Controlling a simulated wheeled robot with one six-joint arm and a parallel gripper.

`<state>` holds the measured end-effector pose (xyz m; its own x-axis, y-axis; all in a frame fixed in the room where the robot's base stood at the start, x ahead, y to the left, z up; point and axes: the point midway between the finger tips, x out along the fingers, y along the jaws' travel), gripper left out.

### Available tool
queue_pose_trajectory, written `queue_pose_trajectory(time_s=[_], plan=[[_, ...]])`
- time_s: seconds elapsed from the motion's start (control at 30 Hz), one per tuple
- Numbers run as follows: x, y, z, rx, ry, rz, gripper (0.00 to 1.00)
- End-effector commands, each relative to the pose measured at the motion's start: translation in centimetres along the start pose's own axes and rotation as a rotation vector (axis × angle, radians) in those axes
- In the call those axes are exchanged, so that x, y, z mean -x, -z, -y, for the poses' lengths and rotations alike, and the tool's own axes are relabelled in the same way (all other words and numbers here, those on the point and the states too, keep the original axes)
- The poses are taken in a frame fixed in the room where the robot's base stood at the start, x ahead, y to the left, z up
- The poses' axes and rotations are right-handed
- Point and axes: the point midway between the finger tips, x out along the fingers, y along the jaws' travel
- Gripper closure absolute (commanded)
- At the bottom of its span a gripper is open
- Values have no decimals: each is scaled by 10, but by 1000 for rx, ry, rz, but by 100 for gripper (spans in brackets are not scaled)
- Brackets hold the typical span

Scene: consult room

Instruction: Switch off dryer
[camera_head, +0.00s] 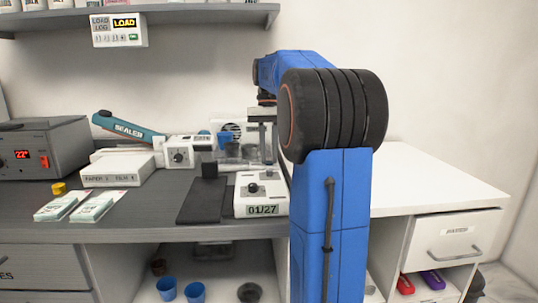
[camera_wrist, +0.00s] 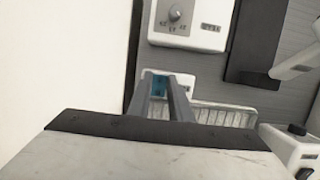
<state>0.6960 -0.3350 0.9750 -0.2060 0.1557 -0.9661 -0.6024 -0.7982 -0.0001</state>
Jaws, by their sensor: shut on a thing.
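No label in view reads dryer. A grey box (camera_head: 42,150) at the far left of the bench has a red 22° readout and a red switch (camera_head: 44,161); I cannot tell if it is the dryer. My gripper (camera_wrist: 163,83) points down over the back of the bench, well to the right of that box. Its fingers are close together on a small white-and-blue thing (camera_wrist: 160,84), mostly hidden between the tips. A white ribbed part (camera_wrist: 228,117) lies beside them. In the head view my arm hides part of this area.
A white dial unit (camera_head: 190,151) and teal sealer handle (camera_head: 128,128) stand mid-bench. A white 01/27 device (camera_head: 262,200) and dark mat (camera_head: 203,199) are near the front. A shelf (camera_head: 190,13) with a LOAD display (camera_head: 119,28) hangs above. The white bench top (camera_head: 425,180) at right is clear.

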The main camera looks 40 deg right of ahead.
Motion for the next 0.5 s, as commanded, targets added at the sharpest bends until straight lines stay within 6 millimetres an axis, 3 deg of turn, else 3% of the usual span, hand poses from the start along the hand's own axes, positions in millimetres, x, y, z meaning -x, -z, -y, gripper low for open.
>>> queue_pose_trajectory(time_s=[0.2,0.23,0.3,0.5], plan=[[0,0,0,0,0,-1,100],[0,0,0,0,0,-1,77],[0,0,0,0,0,-2,62],[0,0,0,0,0,-2,62]])
